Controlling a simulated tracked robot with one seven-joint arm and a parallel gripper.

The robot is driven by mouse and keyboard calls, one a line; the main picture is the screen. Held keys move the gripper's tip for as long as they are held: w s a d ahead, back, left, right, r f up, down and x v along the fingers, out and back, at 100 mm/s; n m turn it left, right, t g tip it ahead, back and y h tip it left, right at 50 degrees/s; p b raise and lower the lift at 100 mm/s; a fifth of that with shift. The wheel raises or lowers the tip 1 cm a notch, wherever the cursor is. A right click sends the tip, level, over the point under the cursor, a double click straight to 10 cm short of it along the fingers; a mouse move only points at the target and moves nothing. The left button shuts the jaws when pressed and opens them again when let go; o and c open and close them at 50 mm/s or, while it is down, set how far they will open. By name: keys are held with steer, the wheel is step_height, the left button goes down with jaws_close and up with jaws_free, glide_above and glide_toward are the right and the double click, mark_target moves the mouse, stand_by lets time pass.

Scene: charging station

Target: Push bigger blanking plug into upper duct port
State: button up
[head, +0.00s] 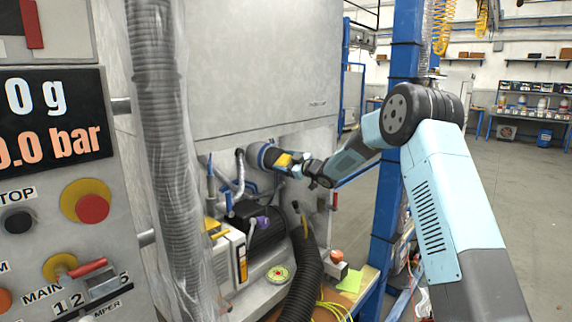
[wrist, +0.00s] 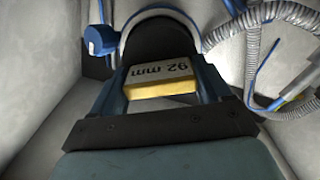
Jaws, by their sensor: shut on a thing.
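The bigger blanking plug shows in the wrist view as a yellow grip block (wrist: 163,78) marked "92 mm" with a dark round body behind it. My gripper (wrist: 160,88) is shut on this block, one finger on each side. A pale ring with a blue edge, apparently the upper duct port (wrist: 160,14), curves around the top of the dark body. Whether the plug sits inside the port or just in front of it, I cannot tell. In the head view, my gripper (head: 290,162) holds the yellow block (head: 283,160) close at the right of the blue-rimmed port (head: 262,155).
Grey corrugated hoses (wrist: 282,20) and a blue fitting (wrist: 100,40) flank the port in the wrist view. In the head view, a thick black hose (head: 303,275) rises below, near a dark motor (head: 266,230). A plastic-wrapped hose (head: 160,130) stands at left, a blue post (head: 392,170) at right.

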mark_target(274, 159)
steer(key=shift+x, duration=3.4)
steer(key=o, duration=1.5)
steer(key=shift+o, duration=0.2)
steer(key=shift+s+d, duration=0.2)
steer(key=shift+d, duration=0.15)
steer(key=v, duration=1.3)
